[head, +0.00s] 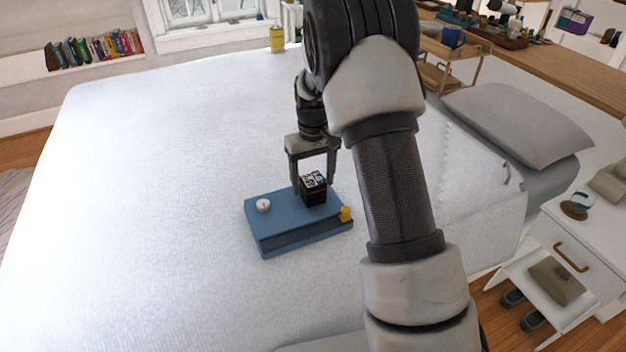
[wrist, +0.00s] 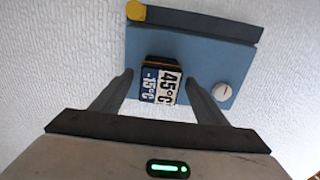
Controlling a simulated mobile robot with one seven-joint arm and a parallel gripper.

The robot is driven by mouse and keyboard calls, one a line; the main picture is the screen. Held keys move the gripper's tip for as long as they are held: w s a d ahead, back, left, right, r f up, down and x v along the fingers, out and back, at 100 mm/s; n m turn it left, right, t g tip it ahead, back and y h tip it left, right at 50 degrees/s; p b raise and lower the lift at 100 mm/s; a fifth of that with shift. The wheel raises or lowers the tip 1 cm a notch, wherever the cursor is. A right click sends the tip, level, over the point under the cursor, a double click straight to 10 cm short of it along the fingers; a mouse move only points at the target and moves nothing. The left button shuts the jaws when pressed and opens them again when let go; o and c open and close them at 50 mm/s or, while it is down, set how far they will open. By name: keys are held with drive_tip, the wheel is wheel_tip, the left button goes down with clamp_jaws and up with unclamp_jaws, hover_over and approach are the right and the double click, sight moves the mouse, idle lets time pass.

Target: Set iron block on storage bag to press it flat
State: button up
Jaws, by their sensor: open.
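A small dark block (head: 314,195) with printed labels stands on a flat blue slab-like item (head: 283,211) on the bed; these appear to be the iron block and the storage bag. In the wrist view, the block (wrist: 160,84) shows "45°C" and "15°C" labels, and the blue item (wrist: 190,45) has a dark strip along one edge. My gripper (head: 314,184) points down over the block. Its fingers (wrist: 159,77) are open, one on each side of the block, with gaps visible in the wrist view.
A white round knob (head: 263,205) and a yellow knob (head: 345,213) sit on the blue item. The white bed (head: 160,180) around it is clear.

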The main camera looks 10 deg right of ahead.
sight(313, 179)
wheel_tip(313, 179, up, 17)
drive_tip(key=p, duration=0.3)
drive_tip(key=s+r+m+t, duration=0.1)
drive_tip(key=s+r+t, duration=0.1)
drive_tip(key=s+r, duration=0.95)
drive_tip(key=s+m+t, duration=0.1)
drive_tip(key=s+t, duration=0.3)
drive_tip(key=s, duration=1.4)
wheel_tip(313, 179, up, 15)
drive_tip(key=p, duration=1.5)
drive_tip(key=shift+s+p, duration=0.2)
drive_tip(key=shift+p, duration=0.15)
drive_tip(key=shift+f, duration=0.15)
